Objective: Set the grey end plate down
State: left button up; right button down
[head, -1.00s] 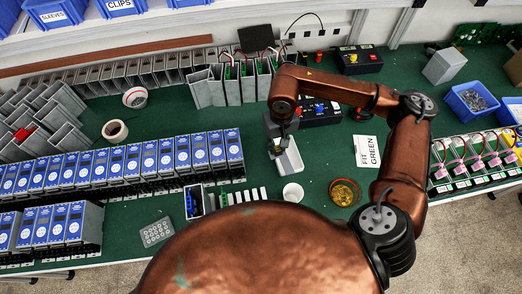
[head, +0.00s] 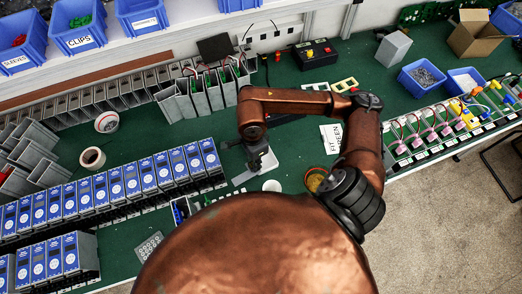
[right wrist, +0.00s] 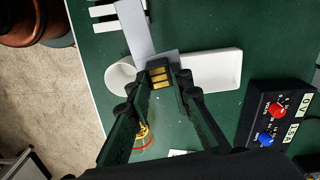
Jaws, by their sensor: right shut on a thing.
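In the right wrist view my right gripper (right wrist: 161,82) is shut on the grey end plate (right wrist: 140,27), a long flat grey strip that reaches away from the fingers. A dark block with gold strips (right wrist: 159,76) shows between the fingertips; I cannot tell how it joins the plate. In the head view the gripper (head: 255,164) is low over the bench, and the plate (head: 243,177) sticks out to its lower left, beside a white tray (head: 269,160). I cannot tell whether the plate touches the bench. My left gripper is not in view.
A round white pot (right wrist: 119,76) stands close to the plate. A dish of brass pieces (head: 316,178) is to the right. A black box with red and blue knobs (right wrist: 276,113) is near the tray. Blue-fronted units (head: 147,176) line the left. Green bench shows right of the tray.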

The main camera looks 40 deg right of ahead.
jog(key=m, duration=0.1)
jog(key=s+m, duration=0.1)
jog(key=s+r+m+p, duration=0.1)
jog(key=m, duration=0.1)
jog(key=shift+d, duration=0.4)
jog(key=m, duration=0.3)
jog(key=p, duration=0.7)
send_over(270, 156)
notch_tip(270, 156, down, 12)
jog(key=shift+a+f, duration=0.15)
jog(key=shift+f, duration=0.25)
jog(key=shift+f+b, duration=0.1)
jog(key=shift+b, duration=0.25)
jog(key=shift+f+b, duration=0.4)
